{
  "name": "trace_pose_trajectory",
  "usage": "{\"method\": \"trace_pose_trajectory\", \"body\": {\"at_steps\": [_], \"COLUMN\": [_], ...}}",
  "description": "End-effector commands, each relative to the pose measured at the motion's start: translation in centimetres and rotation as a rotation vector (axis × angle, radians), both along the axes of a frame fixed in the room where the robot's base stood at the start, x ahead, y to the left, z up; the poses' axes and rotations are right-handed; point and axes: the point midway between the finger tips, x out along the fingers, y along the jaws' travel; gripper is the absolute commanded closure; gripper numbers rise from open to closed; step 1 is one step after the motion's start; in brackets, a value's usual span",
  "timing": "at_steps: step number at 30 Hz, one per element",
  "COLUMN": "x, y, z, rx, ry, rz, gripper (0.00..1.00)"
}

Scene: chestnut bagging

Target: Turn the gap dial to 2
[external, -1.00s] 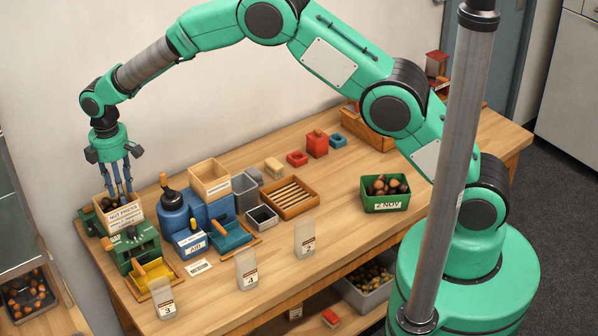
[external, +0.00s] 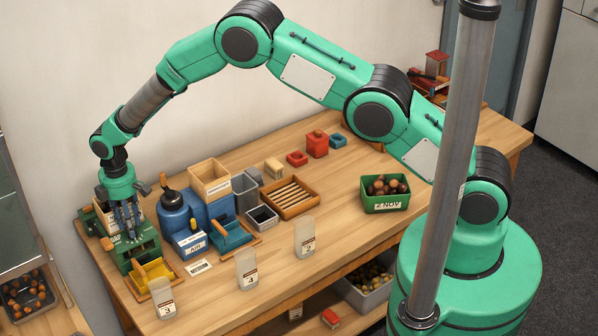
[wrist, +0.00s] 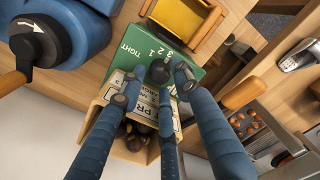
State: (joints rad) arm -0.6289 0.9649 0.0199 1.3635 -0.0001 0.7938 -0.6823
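The gap dial is a dark round knob (wrist: 159,72) on the green top of a machine (wrist: 130,68), seen in the wrist view. The word TIGHT and the numerals 1, 2 and 3 are printed beside it. I cannot make out which numeral it points to. My gripper (wrist: 157,88) is open, its blue fingers spread above and around the knob; I cannot tell whether they touch it. In the external view my gripper (external: 131,226) is low over the green machine (external: 142,254), hiding the dial.
A wooden box of chestnuts (wrist: 126,147) with a printed label adjoins the machine. A yellow tray (external: 153,276) sits at its front. A blue machine (external: 173,212) stands close on the right. Several clear bags (external: 246,270) stand along the table's front.

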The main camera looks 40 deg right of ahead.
Motion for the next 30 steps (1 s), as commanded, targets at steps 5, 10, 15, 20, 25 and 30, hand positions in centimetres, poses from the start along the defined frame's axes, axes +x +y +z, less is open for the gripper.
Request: {"method": "trace_pose_trajectory", "body": {"at_steps": [5, 10, 15, 20, 25, 30], "x": [0.0, 0.0, 0.0, 0.0, 0.0, 0.0], "y": [0.0, 0.0, 0.0, 0.0, 0.0, 0.0], "z": [-1.1, -1.4, -1.4, -1.4, -1.4, -1.5], "rx": [0.001, 0.001, 0.001, 0.001, 0.001, 0.001], "ry": [-0.001, -0.001, -0.001, -0.001, 0.000, 0.000], "rz": [0.000, 0.000, 0.000, 0.000, 0.000, 0.016], "gripper": [0.68, 0.68, 0.68, 0.90, 1.00, 1.00]}}
